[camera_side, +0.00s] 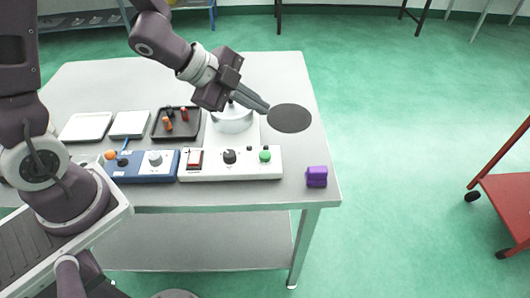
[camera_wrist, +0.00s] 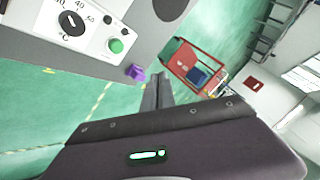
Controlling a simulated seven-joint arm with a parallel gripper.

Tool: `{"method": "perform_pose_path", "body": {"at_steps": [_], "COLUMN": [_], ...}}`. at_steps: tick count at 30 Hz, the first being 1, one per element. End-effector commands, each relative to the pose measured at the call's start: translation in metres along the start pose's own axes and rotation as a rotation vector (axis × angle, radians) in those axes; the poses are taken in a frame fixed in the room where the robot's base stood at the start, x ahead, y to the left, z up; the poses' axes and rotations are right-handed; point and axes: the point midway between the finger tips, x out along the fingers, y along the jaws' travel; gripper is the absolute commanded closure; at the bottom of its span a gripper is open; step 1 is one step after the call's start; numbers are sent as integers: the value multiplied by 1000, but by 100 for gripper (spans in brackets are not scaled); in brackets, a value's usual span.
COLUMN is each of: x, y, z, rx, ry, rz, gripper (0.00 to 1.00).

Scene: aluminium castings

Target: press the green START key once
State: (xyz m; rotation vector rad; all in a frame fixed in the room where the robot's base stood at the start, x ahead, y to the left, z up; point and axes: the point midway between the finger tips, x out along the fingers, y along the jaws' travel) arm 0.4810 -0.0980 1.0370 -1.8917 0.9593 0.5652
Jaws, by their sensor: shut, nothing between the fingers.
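The green START key (camera_side: 265,155) is a round button at the right end of a white control box (camera_side: 232,175) near the table's front edge. It also shows in the wrist view (camera_wrist: 115,46), beside a black dial marked with numbers. My gripper (camera_side: 266,109) is shut and empty. In the side view it appears above and behind the green key, near a dark round disc, and apart from the key. In the wrist view its fingertips (camera_wrist: 157,76) point past the key, to its right. No finger touches the key.
A red rocker switch (camera_side: 195,159) and black dial (camera_side: 230,156) share the box. A blue box (camera_side: 148,168) stands left. A purple block (camera_side: 316,177) lies at the right table edge. A white round vessel (camera_side: 232,121), dark disc (camera_side: 289,118) and dark tray (camera_side: 176,135) are behind.

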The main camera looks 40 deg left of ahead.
Motion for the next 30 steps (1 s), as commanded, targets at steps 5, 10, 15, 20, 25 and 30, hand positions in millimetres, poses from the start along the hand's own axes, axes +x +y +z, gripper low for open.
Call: {"method": "perform_pose_path", "body": {"at_steps": [5, 10, 15, 20, 25, 30], "x": [9, 9, 11, 24, 42, 58], "y": [12, 12, 14, 25, 38, 49], "z": [-6, -7, -6, 3, 15, 27], "rx": [34, 35, 32, 28, 29, 31], "ry": [65, 67, 67, 68, 66, 64], "rz": [45, 45, 46, 52, 51, 48], "gripper": [100, 100, 100, 100, 100, 100]}}
